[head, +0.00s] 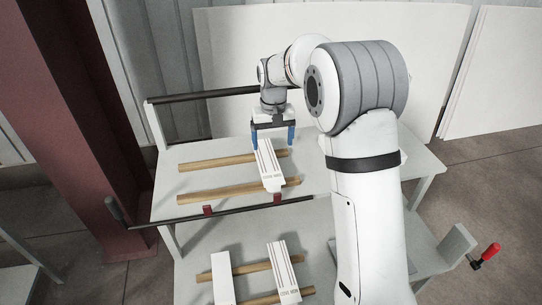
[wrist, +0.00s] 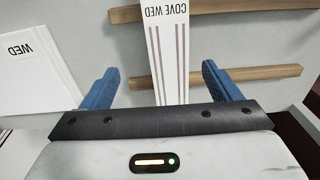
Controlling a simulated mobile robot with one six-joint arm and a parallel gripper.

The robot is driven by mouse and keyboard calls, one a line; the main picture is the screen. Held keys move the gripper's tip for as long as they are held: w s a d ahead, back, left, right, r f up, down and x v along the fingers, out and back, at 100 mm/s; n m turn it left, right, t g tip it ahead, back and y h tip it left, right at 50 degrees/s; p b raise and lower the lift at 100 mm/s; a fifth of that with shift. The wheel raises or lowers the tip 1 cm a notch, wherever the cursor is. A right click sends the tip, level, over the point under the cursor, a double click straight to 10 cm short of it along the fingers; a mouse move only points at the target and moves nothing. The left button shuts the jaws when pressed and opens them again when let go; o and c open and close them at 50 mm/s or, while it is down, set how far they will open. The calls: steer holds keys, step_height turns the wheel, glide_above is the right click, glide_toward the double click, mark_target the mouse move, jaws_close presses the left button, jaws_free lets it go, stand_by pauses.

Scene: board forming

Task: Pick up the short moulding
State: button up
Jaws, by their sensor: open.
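A white grooved moulding (head: 269,168) lies across two wooden strips on the upper table in the head view. In the wrist view the moulding (wrist: 167,65) shows dark lengthwise lines and upside-down lettering reading "COVE WED". My gripper (head: 273,147) is over its far end, with its blue fingers apart on either side. In the wrist view my gripper (wrist: 160,69) is open, and gaps show between each finger and the moulding. The moulding's near end sticks out past the front strip. I cannot tell how high the fingertips are above the strips.
Two wooden strips (head: 207,162) (head: 215,194) lie on the table. A dark rail (head: 235,213) with red blocks runs along its front. A plain white piece (head: 222,277) and a grooved one (head: 284,271) lie on the lower level. A white piece marked "WED" (wrist: 30,75) is left in the wrist view.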

mark_target(267, 159)
steer(key=shift+w+a+f, duration=0.45)
steer(key=shift+w+f, duration=0.2)
steer(key=shift+w+a+f, duration=0.45)
steer(key=shift+w+f, duration=0.15)
step_height(267, 159, down, 8)
steer(key=shift+r+p, duration=0.25)
steer(key=shift+p, duration=0.85)
steer(key=shift+c, duration=0.5)
steer(key=c, duration=1.2)
steer(key=shift+w+r, duration=0.1)
steer(key=shift+c, duration=0.3)
step_height(267, 159, up, 10)
steer(key=b, duration=0.1)
steer(key=shift+b, duration=0.4)
